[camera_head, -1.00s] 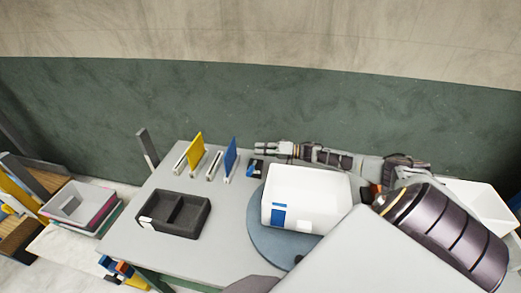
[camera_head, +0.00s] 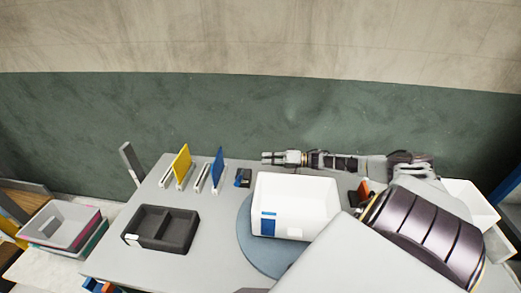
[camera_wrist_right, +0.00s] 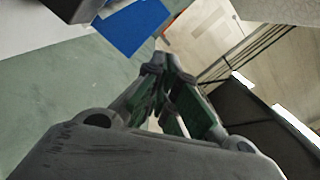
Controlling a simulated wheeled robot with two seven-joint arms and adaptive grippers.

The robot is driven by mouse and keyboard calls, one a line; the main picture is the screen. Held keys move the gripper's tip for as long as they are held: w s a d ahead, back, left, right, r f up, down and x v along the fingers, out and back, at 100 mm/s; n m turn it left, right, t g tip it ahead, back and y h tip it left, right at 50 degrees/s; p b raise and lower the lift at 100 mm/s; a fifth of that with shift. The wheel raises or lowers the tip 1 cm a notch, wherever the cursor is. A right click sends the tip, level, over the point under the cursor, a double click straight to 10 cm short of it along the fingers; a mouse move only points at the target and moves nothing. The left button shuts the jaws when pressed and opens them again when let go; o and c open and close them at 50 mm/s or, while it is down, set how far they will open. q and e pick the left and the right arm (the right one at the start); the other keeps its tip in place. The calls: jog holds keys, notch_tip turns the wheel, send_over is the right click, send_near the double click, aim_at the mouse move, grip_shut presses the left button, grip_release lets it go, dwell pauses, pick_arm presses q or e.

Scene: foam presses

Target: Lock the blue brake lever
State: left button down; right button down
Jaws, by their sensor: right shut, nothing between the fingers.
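A small black block with a blue part (camera_head: 243,178) sits on the table beside the turntable; it may be the brake lever, but it is too small to tell its position. A taller upright blue panel (camera_head: 217,167) stands in a slotted rail to its left. My right gripper (camera_head: 265,158) is shut and empty, beyond the block and a little to its right. In the right wrist view its fingertips (camera_wrist_right: 164,66) meet, with a flat blue surface (camera_wrist_right: 133,26) beyond them. My left gripper is out of view.
A white bin (camera_head: 322,195) stands on the round blue-grey turntable (camera_head: 248,246). A black two-compartment tray (camera_head: 152,240) lies at the table's left. A yellow panel (camera_head: 182,165) stands beside the blue one. The table (camera_head: 215,225) is bare between tray and turntable.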

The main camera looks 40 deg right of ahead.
jog(key=shift+v, duration=1.6)
